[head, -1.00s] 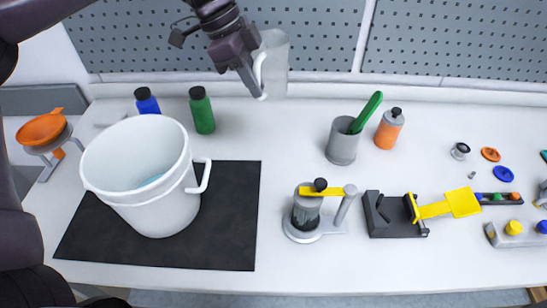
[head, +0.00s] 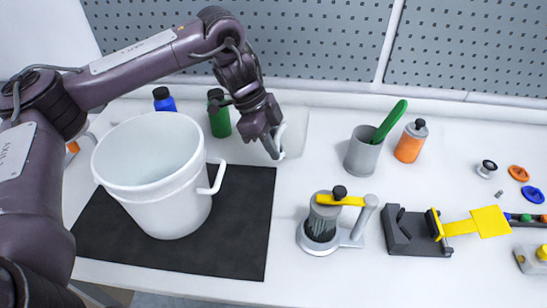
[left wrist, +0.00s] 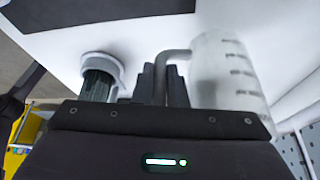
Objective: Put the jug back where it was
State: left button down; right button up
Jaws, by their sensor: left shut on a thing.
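A translucent jug (head: 295,135) with a pale handle is at the back of the white table, right of the green bottle. It also shows in the left wrist view (left wrist: 227,80), with dark marks on its side. My left gripper (head: 277,148) is shut on the jug's handle, on the jug's left side. The gripper's fingers (left wrist: 164,85) close around the handle in the left wrist view. The jug looks upright; I cannot tell whether its base touches the table. My right gripper is not in view.
A large white bucket (head: 158,190) stands on a black mat (head: 240,235) at left. Blue (head: 164,100) and green (head: 219,115) bottles stand behind it. A grey cup (head: 361,152), an orange bottle (head: 410,142) and a small agitator (head: 322,220) stand rightward. Table between jug and agitator is clear.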

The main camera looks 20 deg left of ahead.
pick_arm(q)
notch_tip(320, 180, down, 4)
jog(key=shift+r, duration=0.2)
jog(key=shift+f, duration=0.1)
jog(key=shift+f, duration=0.3)
jog(key=c, duration=1.5)
grip_release()
jog(key=shift+o, duration=0.2)
